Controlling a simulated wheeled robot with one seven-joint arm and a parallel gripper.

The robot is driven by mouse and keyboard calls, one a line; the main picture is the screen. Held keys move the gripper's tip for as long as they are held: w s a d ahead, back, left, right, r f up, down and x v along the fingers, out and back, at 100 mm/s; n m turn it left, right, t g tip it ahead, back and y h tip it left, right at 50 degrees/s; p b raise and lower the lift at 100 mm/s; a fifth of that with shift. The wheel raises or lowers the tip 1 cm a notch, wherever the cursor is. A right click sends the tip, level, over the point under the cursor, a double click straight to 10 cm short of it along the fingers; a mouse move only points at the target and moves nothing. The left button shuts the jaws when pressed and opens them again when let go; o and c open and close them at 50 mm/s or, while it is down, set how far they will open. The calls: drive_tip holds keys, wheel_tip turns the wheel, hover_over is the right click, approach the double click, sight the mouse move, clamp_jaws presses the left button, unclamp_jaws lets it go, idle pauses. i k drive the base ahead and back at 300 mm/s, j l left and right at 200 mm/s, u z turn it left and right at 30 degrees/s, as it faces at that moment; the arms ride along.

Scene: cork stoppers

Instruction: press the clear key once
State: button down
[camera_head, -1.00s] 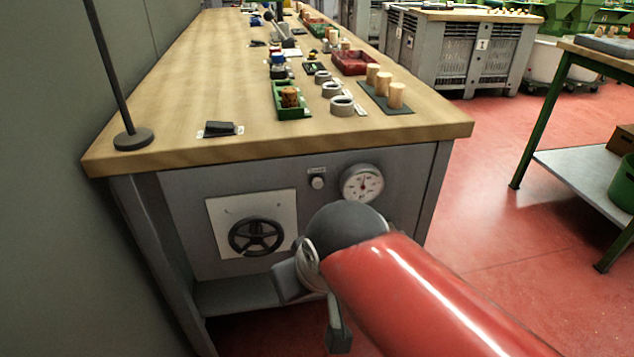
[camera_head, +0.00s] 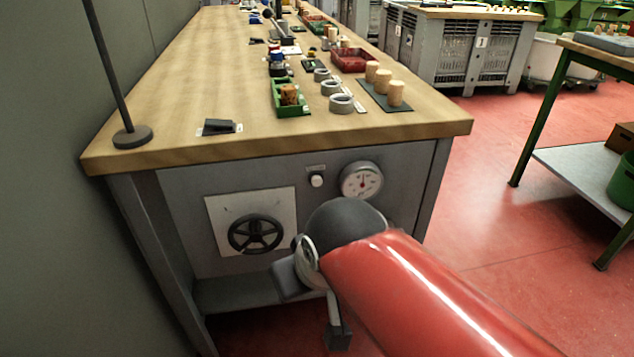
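A small white round button (camera_head: 317,180) sits on the grey front panel of the bench, under a small label too small to read. I cannot tell whether it is the clear key. My gripper (camera_head: 312,302) is in front of the panel, below and near the button in the picture, with a gap between them. My red arm comes in from the lower right and hides part of the gripper. Two grey parts of the gripper show, but not clearly enough to tell whether it is open. Nothing is seen held in it.
A dial gauge (camera_head: 361,181) is right of the button. A black handwheel (camera_head: 255,234) on a white plate is lower left. The wooden bench top (camera_head: 190,90) carries trays, rings and corks. Red floor (camera_head: 480,215) is clear to the right.

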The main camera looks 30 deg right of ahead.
sight(316, 180)
drive_tip(key=k+l+u, duration=0.15)
drive_tip(key=k+u, duration=0.95)
drive_tip(key=i+l, duration=0.05)
drive_tip(key=i, duration=0.05)
